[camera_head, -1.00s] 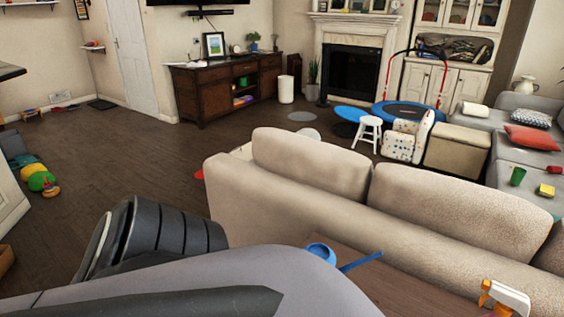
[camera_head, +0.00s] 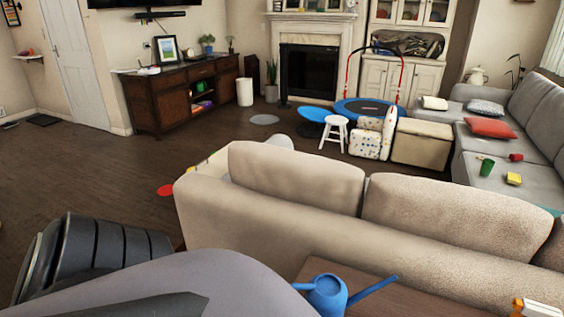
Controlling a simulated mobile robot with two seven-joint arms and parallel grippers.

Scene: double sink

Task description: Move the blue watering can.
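The blue watering can (camera_head: 328,294) stands upright on a brown wooden surface (camera_head: 400,300) behind the beige sofa, at the bottom middle of the head view. Its spout points to the right and a handle loop shows on its left. Its lower part is cut off by the frame edge and partly by my grey arm (camera_head: 215,275). My arm fills the lower left of the view, with a dark ribbed link beside it. Neither of my grippers is in view.
The beige sofa (camera_head: 300,215) stands directly beyond the wooden surface. An orange and white spray bottle (camera_head: 533,307) is at the bottom right. Open dark floor (camera_head: 90,185) lies at left. A wooden cabinet (camera_head: 175,95) and a fireplace (camera_head: 308,70) stand at the back.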

